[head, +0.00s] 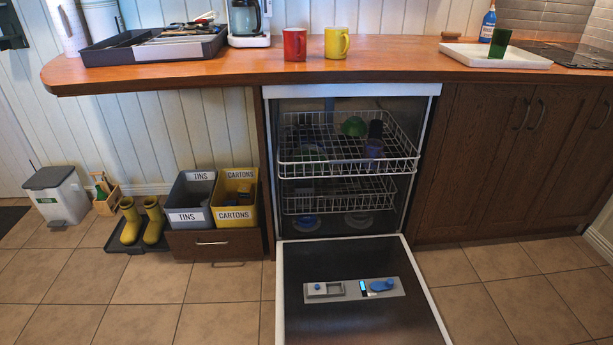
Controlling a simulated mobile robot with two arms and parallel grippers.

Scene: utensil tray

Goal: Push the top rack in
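The dishwasher stands open under the counter, with its door (350,315) folded down flat toward me. The white wire top rack (348,170) is pulled partly out, its front rim well forward of its back edge. It holds a green bowl (354,126), a dark cup (376,128), a purple cup (373,149) and a dim green item at the left. The lower rack (338,205) sits below, farther back inside. Neither of my grippers shows in the head view.
The wooden counter (400,58) above holds a red mug (295,44), a yellow mug (337,42), a utensil tray (105,53) and a white tray (490,62). Bins (190,215) and yellow boots (131,222) stand left of the dishwasher. Tiled floor at right is clear.

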